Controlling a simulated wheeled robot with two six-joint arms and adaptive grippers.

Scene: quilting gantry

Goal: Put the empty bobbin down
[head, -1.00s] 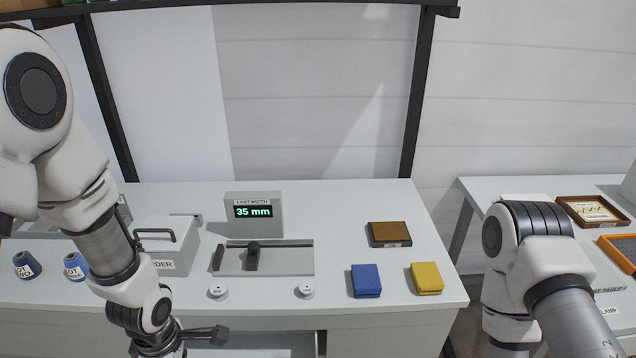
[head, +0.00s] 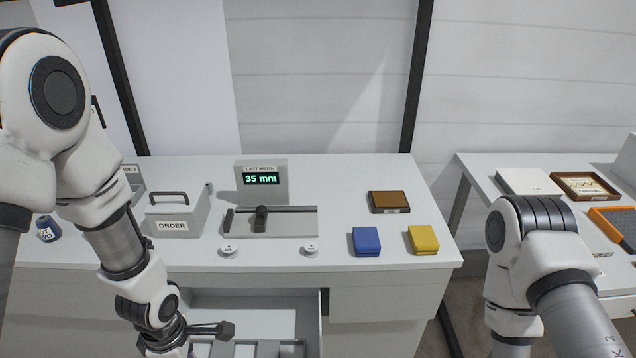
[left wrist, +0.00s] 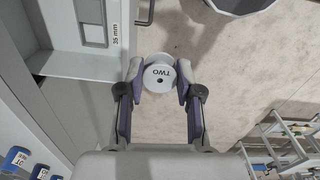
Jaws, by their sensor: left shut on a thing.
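The empty bobbin (left wrist: 160,65) is a white spool marked TWO with a small dark centre hole. In the left wrist view my left gripper (left wrist: 160,82) is shut on it, one finger on each side. It is held over bare floor, just right of an open drawer (left wrist: 80,66) with compartments and a 35 mm label. In the head view the open drawer (head: 250,300) shows under the table front, partly hidden by my left arm. The left fingers are only partly seen there and the bobbin cannot be made out. My right gripper is outside the views.
The table carries an ORDER box (head: 176,214), a 35 mm display (head: 262,180), a sliding gauge (head: 285,222), two white discs (head: 229,251), blue (head: 366,241) and yellow (head: 423,239) blocks and a brown tray (head: 389,201). A blue spool (head: 46,229) stands at left.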

